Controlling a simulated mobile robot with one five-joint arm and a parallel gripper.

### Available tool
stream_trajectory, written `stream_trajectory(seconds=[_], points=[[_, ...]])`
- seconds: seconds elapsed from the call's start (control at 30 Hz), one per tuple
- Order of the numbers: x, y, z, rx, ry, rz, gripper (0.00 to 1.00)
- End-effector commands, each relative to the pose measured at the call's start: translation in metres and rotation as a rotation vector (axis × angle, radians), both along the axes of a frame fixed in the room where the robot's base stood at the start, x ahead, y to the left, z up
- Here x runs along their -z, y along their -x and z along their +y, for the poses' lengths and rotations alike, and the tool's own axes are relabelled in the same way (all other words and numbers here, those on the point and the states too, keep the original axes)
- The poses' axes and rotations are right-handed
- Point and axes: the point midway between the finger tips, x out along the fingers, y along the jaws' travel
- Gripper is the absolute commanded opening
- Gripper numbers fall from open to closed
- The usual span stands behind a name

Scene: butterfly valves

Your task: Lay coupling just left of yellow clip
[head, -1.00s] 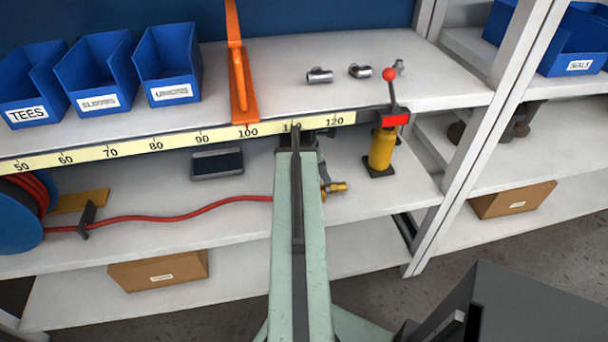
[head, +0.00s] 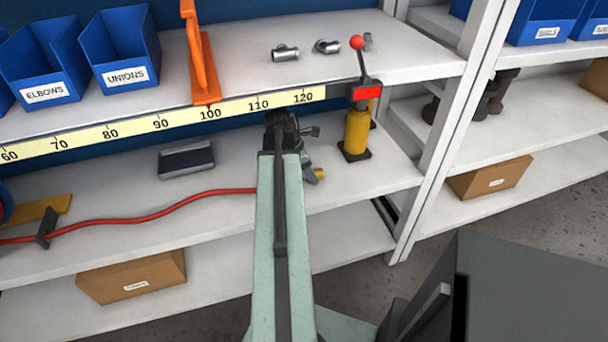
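The dark wrist end of my arm reaches over the middle shelf, and part of my gripper (head: 307,160) shows at its right, with the fingertips mostly hidden. A small brass-yellow piece (head: 319,174), which looks like the coupling, shows right beside the gripper. I cannot tell whether it is held or lies on the shelf. A red hose (head: 150,215) runs from the left and disappears behind my arm.
A yellow bottle jack (head: 357,132) with a red-knobbed lever stands right of my gripper. A dark grey tray-like box (head: 186,160) lies left of my arm. The upper shelf's ruled edge (head: 160,123) overhangs the back. Shelf surface between box and hose is free.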

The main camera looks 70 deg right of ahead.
Motion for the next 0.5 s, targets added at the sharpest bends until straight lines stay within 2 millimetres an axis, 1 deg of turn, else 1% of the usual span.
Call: stream_trajectory(seconds=[0.03,0.27,0.3,0.37,0.4,0.47,0.5], points=[[0.0087,0.0016,-0.0015,0.001,0.0,0.0,0.59],[0.0063,0.0028,-0.0022,0.0,0.0,0.0,0.59],[0.0063,0.0028,-0.0022,0.001,0.0,0.0,0.56],[0.0063,0.0028,-0.0022,0.001,0.0,0.0,0.39],[0.0063,0.0028,-0.0022,0.001,0.0,0.0,0.28],[0.0063,0.003,-0.0022,0.001,0.0,0.0,0.11],[0.0063,0.003,-0.0022,0.001,0.0,0.0,0.0]])
